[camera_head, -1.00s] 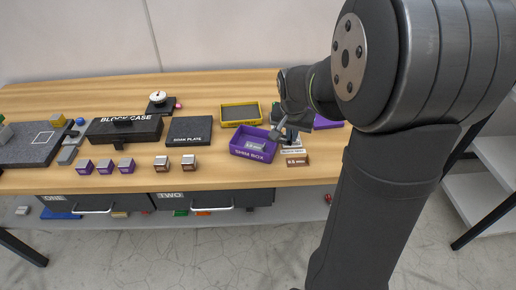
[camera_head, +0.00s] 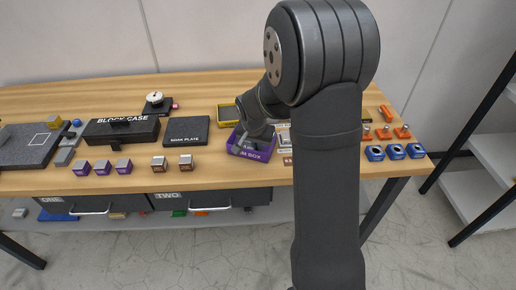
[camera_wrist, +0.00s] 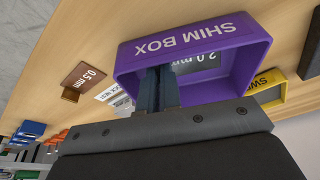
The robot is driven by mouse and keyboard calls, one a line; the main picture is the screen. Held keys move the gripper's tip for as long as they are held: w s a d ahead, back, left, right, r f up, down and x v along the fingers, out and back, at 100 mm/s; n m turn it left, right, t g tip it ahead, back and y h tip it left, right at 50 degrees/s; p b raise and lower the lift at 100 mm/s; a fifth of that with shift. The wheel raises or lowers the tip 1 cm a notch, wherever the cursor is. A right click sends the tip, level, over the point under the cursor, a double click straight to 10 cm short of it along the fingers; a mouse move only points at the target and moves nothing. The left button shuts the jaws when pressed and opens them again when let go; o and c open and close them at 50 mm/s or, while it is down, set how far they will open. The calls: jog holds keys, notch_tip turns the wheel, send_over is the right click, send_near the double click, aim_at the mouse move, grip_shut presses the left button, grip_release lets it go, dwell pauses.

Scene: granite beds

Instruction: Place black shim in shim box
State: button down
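The purple shim box (camera_head: 235,149) stands near the front of the bench, and it fills the upper middle of the wrist view (camera_wrist: 195,40). A grey shim marked 2.0 mm (camera_wrist: 195,64) lies inside it. My gripper (camera_wrist: 158,72) reaches down into the box, its two dark fingers close together beside the grey shim. Whether anything thin is held between the fingers is hidden. I cannot make out the black shim in either current view. In the head view my wrist covers much of the box.
A brown 0.5 mm shim (camera_wrist: 84,75) lies beside the box, near white labels (camera_wrist: 112,94). A yellow box (camera_head: 228,112) stands behind. The dark plate (camera_head: 186,130) is to the left. Blue (camera_head: 395,152) and orange (camera_head: 385,133) parts stand to the right.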

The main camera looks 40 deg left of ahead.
jog(key=c, duration=1.8)
grip_release()
jog(key=shift+s+d+f, duration=0.25)
jog(key=shift+d+f, duration=0.1)
jog(key=shift+f, duration=0.35)
jog(key=shift+o, duration=0.9)
jog(key=shift+w+a+f, duration=0.1)
jog(key=shift+r, duration=0.75)
jog(key=a+v, duration=0.1)
jog(key=v, duration=1)
jog(key=shift+d, duration=0.3)
jog(key=shift+w+r, duration=0.1)
